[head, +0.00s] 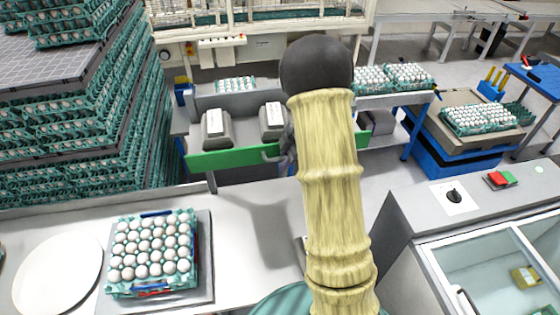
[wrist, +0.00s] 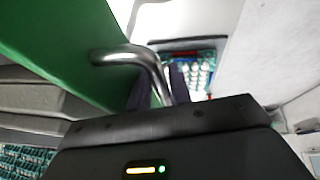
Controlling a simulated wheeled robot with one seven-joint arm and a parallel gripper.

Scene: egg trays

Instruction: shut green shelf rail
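The green shelf rail (head: 232,157) runs along the front of a grey shelf unit, in the middle of the head view. It has a bent metal handle (head: 268,155) near its right part. In the wrist view the green rail (wrist: 62,45) fills the upper left, and the handle (wrist: 128,55) curves down between my two dark fingers. My gripper (wrist: 158,88) appears shut on the handle, with one finger on each side and little gap. In the head view my arm hides most of the gripper and the rail just behind it.
Two grey devices (head: 217,130) stand on the shelf behind the rail. An egg tray (head: 110,295) sits on the near counter at left, beside a white plate (head: 58,275). A grey cabinet with a knob (head: 454,196) stands at right. Stacked trays (head: 120,135) rise at left.

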